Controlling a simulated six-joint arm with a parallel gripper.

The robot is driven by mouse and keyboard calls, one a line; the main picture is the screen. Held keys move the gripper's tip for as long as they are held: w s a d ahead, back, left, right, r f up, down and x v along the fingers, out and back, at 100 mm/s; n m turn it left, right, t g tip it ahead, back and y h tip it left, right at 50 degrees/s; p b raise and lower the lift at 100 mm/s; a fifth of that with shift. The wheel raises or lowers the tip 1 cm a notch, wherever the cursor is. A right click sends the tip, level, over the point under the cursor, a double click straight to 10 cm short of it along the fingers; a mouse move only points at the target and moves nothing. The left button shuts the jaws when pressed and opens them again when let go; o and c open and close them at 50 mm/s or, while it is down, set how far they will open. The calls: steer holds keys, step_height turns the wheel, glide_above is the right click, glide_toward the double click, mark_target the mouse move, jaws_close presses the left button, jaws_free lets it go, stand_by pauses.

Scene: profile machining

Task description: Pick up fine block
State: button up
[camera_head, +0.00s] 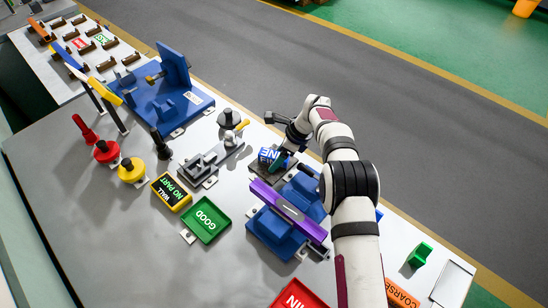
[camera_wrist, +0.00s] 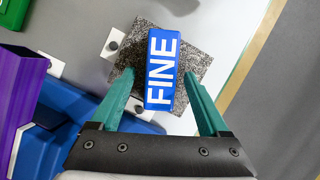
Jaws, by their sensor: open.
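The fine block (camera_wrist: 161,72) is a blue block with white letters reading FINE, lying on a speckled grey plate (camera_wrist: 200,58) in the wrist view. In the head view the block (camera_head: 268,157) is partly hidden by my arm. My gripper (camera_wrist: 161,82) is open, with one green finger on each side of the block's lower half. Gaps show between the fingers and the block; I cannot tell the height difference. In the head view my gripper (camera_head: 280,160) is small and partly hidden beside the block.
A purple profile (camera_head: 289,209) lies on a blue fixture (camera_head: 270,232) close by, and also shows at the wrist view's left edge (camera_wrist: 20,95). A grey metal fixture (camera_head: 205,165), a green GOOD tray (camera_head: 222,232) and an orange COARSE block (camera_head: 400,294) are on the table.

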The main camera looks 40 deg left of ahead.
mark_target(275, 155)
steer(key=shift+a+f, duration=0.1)
steer(key=shift+f, duration=0.1)
jaws_close()
steer(key=shift+r, duration=0.1)
steer(key=v, duration=0.4)
steer(key=shift+s+a+r, duration=0.1)
steer(key=shift+a+r, duration=0.2)
steer(key=shift+r, duration=0.2)
steer(key=w+d+r, duration=0.3)
steer(key=d+r, duration=0.3)
steer(key=d, duration=0.4)
steer(key=shift+w+d, duration=0.15)
steer(key=shift+w, duration=0.15)
